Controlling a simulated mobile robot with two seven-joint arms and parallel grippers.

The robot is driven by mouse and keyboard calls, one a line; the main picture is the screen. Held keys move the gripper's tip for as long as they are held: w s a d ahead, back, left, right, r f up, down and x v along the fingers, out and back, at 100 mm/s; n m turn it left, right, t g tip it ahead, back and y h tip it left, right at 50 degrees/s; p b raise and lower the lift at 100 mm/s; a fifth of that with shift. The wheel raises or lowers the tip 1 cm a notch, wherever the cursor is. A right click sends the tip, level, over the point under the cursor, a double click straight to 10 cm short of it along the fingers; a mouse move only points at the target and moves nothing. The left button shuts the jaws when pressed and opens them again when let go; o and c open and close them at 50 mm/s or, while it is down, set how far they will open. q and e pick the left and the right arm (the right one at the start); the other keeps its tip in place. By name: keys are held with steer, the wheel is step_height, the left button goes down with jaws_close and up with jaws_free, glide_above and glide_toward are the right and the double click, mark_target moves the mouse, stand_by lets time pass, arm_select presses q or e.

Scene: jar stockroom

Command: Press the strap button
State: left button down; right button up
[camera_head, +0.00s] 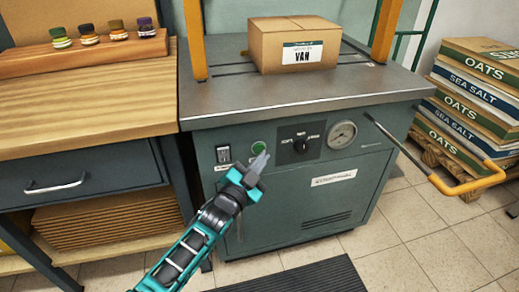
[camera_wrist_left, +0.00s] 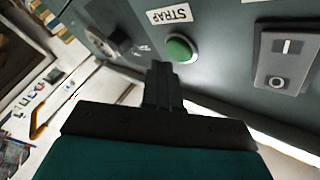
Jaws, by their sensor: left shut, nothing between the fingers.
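The strap button is a round green button (camera_head: 259,147) on the front panel of a grey-green machine (camera_head: 287,180). In the left wrist view the green button (camera_wrist_left: 180,48) sits beside a white label reading STRAP (camera_wrist_left: 169,15). My left gripper (camera_head: 261,160) is shut and empty, just in front of the panel and slightly below the button in the head view. In the left wrist view its closed fingertips (camera_wrist_left: 162,68) appear close to the button's lower left; I cannot tell whether they touch it. My right gripper is not in view.
A rocker switch (camera_head: 223,154) is left of the button; a black knob (camera_head: 300,147) and a gauge (camera_head: 342,134) are right. A cardboard box (camera_head: 270,50) sits on top. A wooden workbench (camera_head: 90,100) stands left, a sack pallet (camera_head: 425,150) right. A dark mat (camera_head: 310,279) lies in front.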

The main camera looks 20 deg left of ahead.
arm_select(q)
steer(key=shift+w+a, duration=0.2)
steer(key=shift+w, duration=0.1)
steer(key=shift+w+a, duration=0.25)
steer(key=shift+w, duration=0.1)
stand_by(0.7)
steer(key=shift+s, duration=0.1)
steer(key=shift+s+d+p, duration=0.3)
steer(key=shift+s+d, duration=0.15)
steer(key=shift+s, duration=0.15)
